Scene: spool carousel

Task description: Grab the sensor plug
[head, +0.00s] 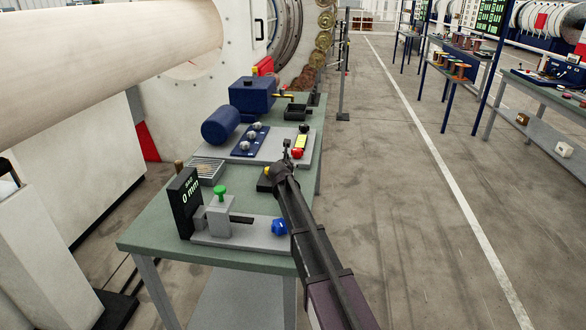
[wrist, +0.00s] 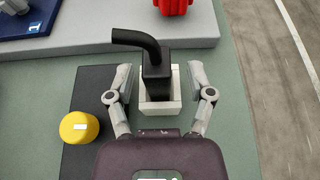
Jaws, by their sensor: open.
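The sensor plug, seemingly the black block with a bent black cable stub (wrist: 156,75), sits upright in a white square holder (wrist: 174,106) in the wrist view. My gripper (wrist: 160,76) is open, with one finger on each side of the plug. A gap shows between each finger and the plug, so nothing is held. In the head view my gripper (head: 287,162) is over the right edge of the green table (head: 255,190); the plug there is small and mostly hidden by my arm.
A yellow knob (wrist: 79,127) on a black plate stands left of the holder. A grey panel with a red knob (head: 297,154) lies just beyond. In front are a gauge reading 0 mm (head: 185,203), a green-topped clamp (head: 220,191) and a blue knob (head: 279,227).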

